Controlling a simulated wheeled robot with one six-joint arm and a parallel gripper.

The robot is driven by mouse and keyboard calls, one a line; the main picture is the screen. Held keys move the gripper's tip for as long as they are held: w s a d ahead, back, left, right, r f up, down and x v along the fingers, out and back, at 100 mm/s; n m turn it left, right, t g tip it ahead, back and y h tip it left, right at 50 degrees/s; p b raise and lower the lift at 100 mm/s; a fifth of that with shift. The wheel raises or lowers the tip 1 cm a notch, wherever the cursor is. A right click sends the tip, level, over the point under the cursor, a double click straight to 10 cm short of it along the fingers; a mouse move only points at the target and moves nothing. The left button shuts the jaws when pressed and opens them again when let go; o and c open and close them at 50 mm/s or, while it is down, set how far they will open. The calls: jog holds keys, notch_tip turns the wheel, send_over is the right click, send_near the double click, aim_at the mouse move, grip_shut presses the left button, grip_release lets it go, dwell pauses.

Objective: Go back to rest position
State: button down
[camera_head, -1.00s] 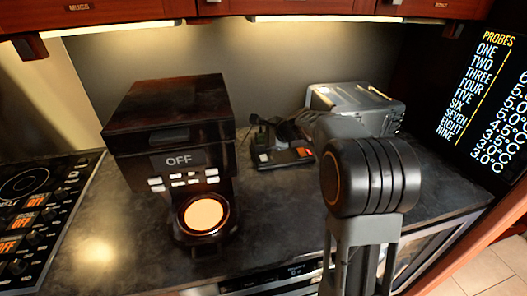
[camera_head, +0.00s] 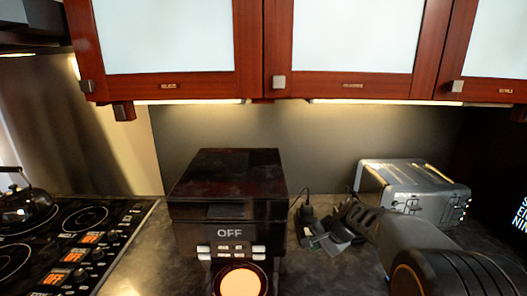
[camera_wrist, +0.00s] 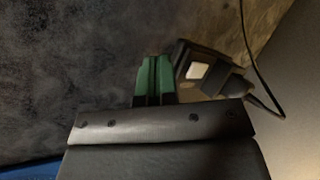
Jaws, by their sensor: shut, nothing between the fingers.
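My gripper (camera_wrist: 154,78) shows in the wrist view with its two green-tipped fingers pressed together and nothing between them. It is over the dark countertop, close to a small black device with a pale switch (camera_wrist: 197,71) and a cable. In the head view my gripper (camera_head: 318,238) is partly hidden at the end of my arm, between the coffee machine and the toaster. My arm reaches in from the lower right.
A black coffee machine (camera_head: 228,190) marked OFF stands left of my gripper. A silver toaster (camera_head: 415,190) stands to its right. A stove (camera_head: 75,240) with a kettle (camera_head: 25,205) is at far left. Red-framed wall cabinets (camera_head: 265,50) hang above.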

jog(key=s+n+h, duration=0.1)
jog(key=s+n, duration=0.2)
jog(key=s, duration=0.2)
jog(key=s+n+g+h, duration=0.1)
jog(key=s+n, duration=0.2)
jog(key=s, duration=0.3)
jog(key=s+r+n+g+h+p, duration=0.1)
jog(key=s+n, duration=0.2)
jog(key=s, duration=0.3)
jog(key=shift+s+d+h, duration=0.15)
jog(key=shift+d+h, duration=0.1)
jog(key=shift+h, duration=0.15)
jog(key=s, duration=0.1)
jog(key=s+r+n, duration=0.1)
jog(key=s, duration=0.1)
jog(key=shift+s+r+t+h, duration=0.25)
jog(key=shift+r+t+h, duration=0.05)
jog(key=shift+t+h, duration=0.1)
jog(key=shift+a+r+n, duration=0.3)
jog(key=shift+r, duration=0.3)
